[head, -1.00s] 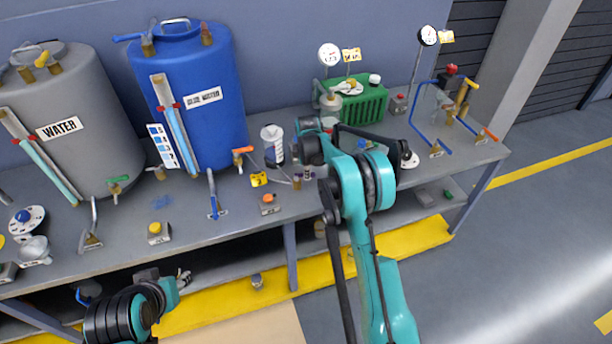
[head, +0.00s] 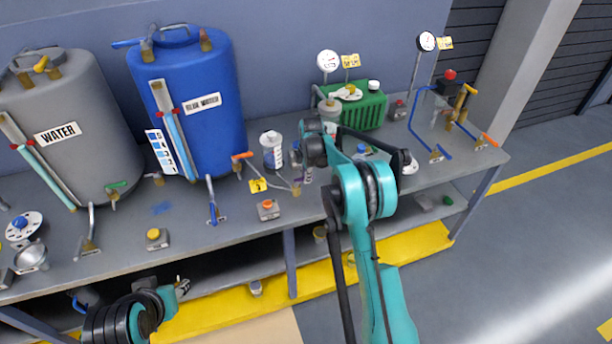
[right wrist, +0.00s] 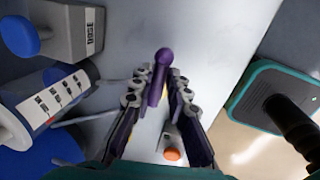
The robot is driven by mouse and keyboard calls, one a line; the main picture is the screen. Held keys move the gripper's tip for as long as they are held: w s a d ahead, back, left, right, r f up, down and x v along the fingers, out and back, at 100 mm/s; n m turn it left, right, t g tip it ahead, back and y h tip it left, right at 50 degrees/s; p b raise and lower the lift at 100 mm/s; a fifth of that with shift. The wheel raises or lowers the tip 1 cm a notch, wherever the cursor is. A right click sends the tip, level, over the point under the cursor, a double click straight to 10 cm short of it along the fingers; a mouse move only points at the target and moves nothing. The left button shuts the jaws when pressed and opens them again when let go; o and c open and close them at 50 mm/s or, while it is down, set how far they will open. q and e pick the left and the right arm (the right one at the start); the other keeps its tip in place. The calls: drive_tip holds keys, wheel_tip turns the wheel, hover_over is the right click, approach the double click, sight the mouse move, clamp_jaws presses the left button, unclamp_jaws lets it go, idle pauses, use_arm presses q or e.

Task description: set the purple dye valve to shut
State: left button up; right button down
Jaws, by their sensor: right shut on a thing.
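The purple valve handle (right wrist: 157,80) stands between the fingers of my right gripper (right wrist: 158,95) in the right wrist view. The fingers are shut on it, and its rounded end sticks out past them. In the head view my right gripper (head: 303,160) is at the bench, right of the white graduated container. A bit of purple on the valve (head: 308,175) shows there; my arm and gripper hide most of it, so I cannot read the handle's angle. My left gripper (head: 181,288) is low in front of the bench, small and partly hidden by its wrist.
The graduated container (head: 272,150) stands close left of my right gripper. A box marked DOSE with a blue knob (right wrist: 75,32) is nearby. An orange-button box (head: 268,209) sits at the bench's front edge. The blue tank (head: 190,95) and grey water tank (head: 62,125) stand left.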

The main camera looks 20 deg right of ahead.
drive_tip(key=c, duration=1.5)
unclamp_jaws()
drive_tip(key=shift+o, duration=0.2)
wheel_tip(320, 180, up, 12)
drive_tip(key=s, duration=0.2)
drive_tip(key=shift+s+f, duration=0.1)
